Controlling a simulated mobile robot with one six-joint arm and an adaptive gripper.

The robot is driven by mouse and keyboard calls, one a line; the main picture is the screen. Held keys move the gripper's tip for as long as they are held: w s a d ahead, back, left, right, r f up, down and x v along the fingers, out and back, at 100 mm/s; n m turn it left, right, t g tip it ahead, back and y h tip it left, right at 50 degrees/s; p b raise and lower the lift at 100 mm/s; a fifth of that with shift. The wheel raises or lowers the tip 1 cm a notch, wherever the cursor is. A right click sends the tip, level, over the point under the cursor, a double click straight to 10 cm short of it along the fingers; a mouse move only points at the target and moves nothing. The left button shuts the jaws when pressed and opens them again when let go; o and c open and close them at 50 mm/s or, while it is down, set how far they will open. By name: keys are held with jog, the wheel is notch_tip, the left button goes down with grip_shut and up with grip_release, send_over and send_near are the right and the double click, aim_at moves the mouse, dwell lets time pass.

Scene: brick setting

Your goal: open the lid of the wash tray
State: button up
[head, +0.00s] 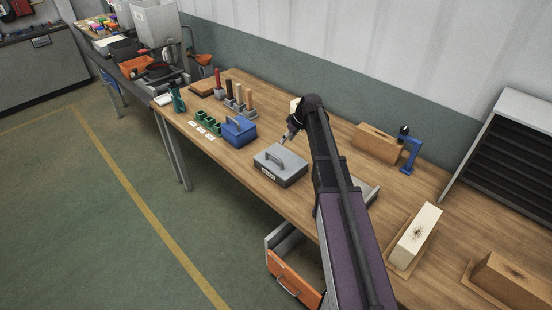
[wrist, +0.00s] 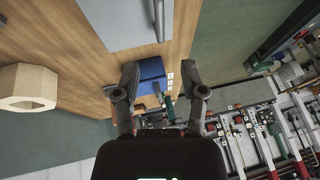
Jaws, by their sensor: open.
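The wash tray (head: 280,169) is a grey box with a label on its front, standing on the wooden bench. Its grey lid is shut and has a raised bar handle (head: 276,160). In the wrist view, the grey lid (wrist: 115,22) and the handle (wrist: 158,18) show cut off at the top edge. My gripper (head: 288,138) is just beyond the tray's far side in the head view, partly hidden by my arm. In the wrist view my gripper (wrist: 161,75) has its fingers apart with nothing held between them. I cannot tell its exact height above the bench.
A blue box with a handle (head: 239,131) stands left of the tray, near green holders (head: 208,126). A wooden block (head: 376,143) and blue clamp (head: 410,154) are to the right. An orange drawer (head: 293,281) hangs open below.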

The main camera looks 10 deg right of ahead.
aim_at(275, 157)
jog(key=shift+b+x, duration=4.6)
jog(key=shift+x, duration=0.75)
jog(key=shift+a, duration=0.1)
grip_shut()
jog(key=shift+a, duration=0.1)
